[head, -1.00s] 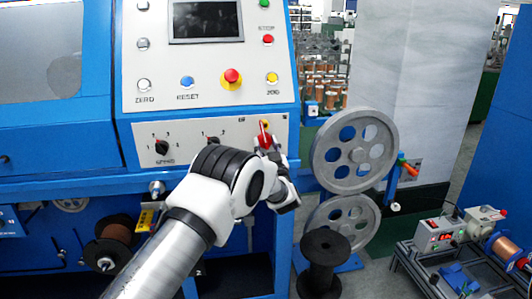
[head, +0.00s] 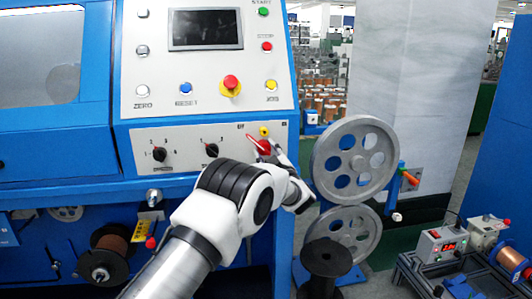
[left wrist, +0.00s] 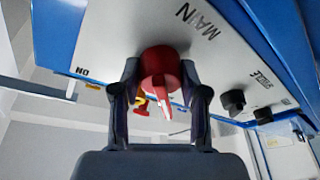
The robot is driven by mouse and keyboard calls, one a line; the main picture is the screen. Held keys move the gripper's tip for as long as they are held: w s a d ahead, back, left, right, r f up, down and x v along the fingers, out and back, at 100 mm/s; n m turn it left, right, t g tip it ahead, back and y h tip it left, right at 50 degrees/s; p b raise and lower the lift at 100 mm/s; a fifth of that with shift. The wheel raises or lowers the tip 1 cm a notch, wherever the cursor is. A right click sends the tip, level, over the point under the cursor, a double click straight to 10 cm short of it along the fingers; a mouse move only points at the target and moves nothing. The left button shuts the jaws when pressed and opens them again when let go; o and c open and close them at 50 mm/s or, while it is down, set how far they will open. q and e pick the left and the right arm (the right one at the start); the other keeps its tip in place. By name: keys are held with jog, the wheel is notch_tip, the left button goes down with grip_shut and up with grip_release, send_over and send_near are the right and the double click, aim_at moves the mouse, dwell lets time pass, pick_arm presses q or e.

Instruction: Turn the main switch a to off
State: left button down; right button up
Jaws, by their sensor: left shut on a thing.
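The main switch (head: 264,147) is a red rotary knob on the lower panel of the blue machine. Its pale-edged red handle points to the upper left in the head view. My left gripper (head: 276,150) is shut on this red switch. In the left wrist view, the two dark fingers of the left gripper (left wrist: 161,95) stand on either side of the red knob (left wrist: 160,68). The word MAIN and an ON label show on the panel there. My right gripper is not in view.
Two black rotary selectors (head: 159,154) (head: 211,150) sit left of the switch. Above are a red emergency button (head: 231,83) and several push buttons. A grey spoked pulley (head: 353,160) stands close to the right. A black spool (head: 326,258) stands below.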

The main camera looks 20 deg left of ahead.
pick_arm(q)
jog(key=shift+f, duration=0.1)
jog(key=c, duration=0.6)
grip_release()
jog(key=shift+w, duration=0.1)
jog(key=shift+d, duration=0.1)
jog(key=v, duration=1.2)
